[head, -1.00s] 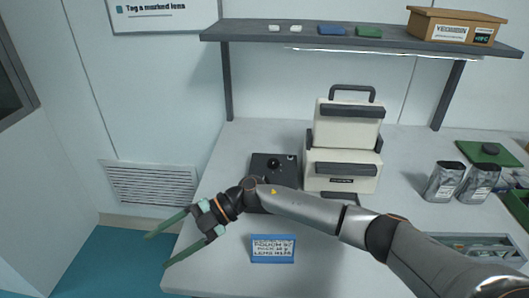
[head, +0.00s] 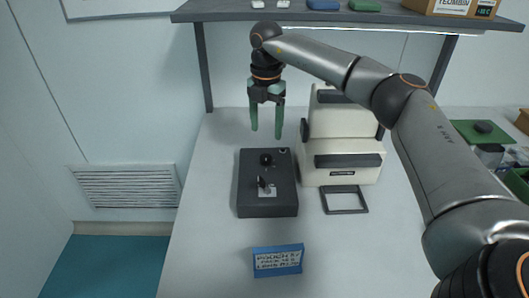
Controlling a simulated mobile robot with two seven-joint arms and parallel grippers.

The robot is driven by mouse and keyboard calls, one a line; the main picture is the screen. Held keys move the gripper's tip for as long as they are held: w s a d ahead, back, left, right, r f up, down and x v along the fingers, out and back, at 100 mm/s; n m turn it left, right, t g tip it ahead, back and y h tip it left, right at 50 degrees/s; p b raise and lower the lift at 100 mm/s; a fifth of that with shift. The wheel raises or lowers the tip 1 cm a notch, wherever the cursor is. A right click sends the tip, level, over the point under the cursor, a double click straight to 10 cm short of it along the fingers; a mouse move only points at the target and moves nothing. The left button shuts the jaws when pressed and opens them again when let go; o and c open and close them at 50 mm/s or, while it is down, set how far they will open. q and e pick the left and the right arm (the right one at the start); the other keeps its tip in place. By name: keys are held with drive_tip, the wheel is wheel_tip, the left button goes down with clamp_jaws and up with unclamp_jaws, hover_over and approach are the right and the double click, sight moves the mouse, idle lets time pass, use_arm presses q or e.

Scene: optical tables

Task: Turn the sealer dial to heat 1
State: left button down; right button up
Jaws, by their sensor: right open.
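The sealer (head: 342,176) is a cream two-part machine with dark grips, standing on the white table. Left of it lies a dark control box (head: 267,205) with a black round knob (head: 266,160) toward its back and a second black dial (head: 263,184) on a light plate nearer the front. Any heat marks are too small to read. My right gripper (head: 267,134) points down with its green fingers apart and empty, above the back end of the box. My left gripper is not in view.
A blue sign (head: 278,260) stands at the table front. A dark frame (head: 344,199) lies before the sealer. A shelf (head: 220,11) runs above the back. A green mat (head: 481,132) is at right. The table's left part is clear.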

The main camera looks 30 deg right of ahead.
sight(266, 157)
wheel_tip(266, 157, down, 9)
drive_tip(key=shift+f, duration=0.15)
drive_tip(key=shift+c, duration=0.4)
clamp_jaws()
idle(0.3)
